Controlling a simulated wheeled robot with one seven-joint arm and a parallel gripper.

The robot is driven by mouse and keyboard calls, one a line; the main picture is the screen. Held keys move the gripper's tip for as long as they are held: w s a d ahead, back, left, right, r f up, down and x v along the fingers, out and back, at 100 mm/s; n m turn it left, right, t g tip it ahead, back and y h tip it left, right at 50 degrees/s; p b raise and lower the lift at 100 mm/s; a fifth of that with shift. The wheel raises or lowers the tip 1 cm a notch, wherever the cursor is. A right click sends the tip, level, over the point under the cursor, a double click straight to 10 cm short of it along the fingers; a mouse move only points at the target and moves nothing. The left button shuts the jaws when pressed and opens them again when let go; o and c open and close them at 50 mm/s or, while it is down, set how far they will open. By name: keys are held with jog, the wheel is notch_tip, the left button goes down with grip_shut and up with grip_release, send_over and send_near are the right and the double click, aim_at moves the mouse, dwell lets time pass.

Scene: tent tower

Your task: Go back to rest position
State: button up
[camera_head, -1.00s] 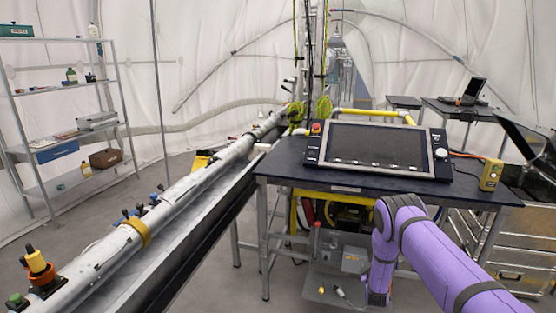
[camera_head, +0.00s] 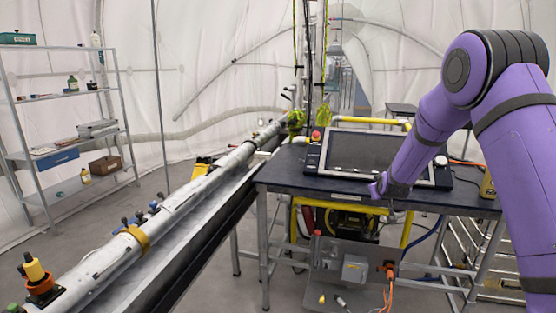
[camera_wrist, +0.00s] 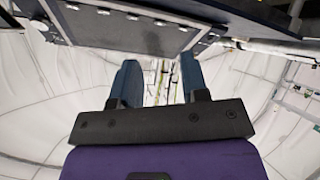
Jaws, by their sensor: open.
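My purple arm rises on the right of the head view and bends down to its end by the front edge of the dark table (camera_head: 281,172). My gripper (camera_wrist: 160,82) shows in the wrist view as two blue fingers standing apart, with nothing between them. In the head view the arm's end shows in front of the flat screen panel (camera_head: 362,149), but the fingers are too small to make out. In the wrist view the panel's edge (camera_wrist: 140,35) fills the top, close above the fingers. I cannot tell whether anything touches.
A long metal pipe (camera_head: 180,205) on a rail runs along the left. A shelf rack (camera_head: 70,141) stands at the far left. A yellow device (camera_head: 487,186) is on the table's right side, partly behind my arm. A grey box (camera_head: 355,268) and orange cables (camera_head: 389,290) are below the table.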

jog(key=s+a+r+m+g+y, duration=0.1)
jog(key=s+a+r+g+y, duration=0.2)
jog(key=s+r, duration=1.85)
jog(key=s+a+r+m+g+h, duration=0.1)
jog(key=s+g, duration=0.2)
jog(key=s, duration=2.9)
jog(key=shift+s+a+r+m, duration=0.2)
jog(key=shift+s+a+m, duration=0.05)
jog(key=shift+a+m, duration=0.1)
jog(key=shift+w, duration=0.15)
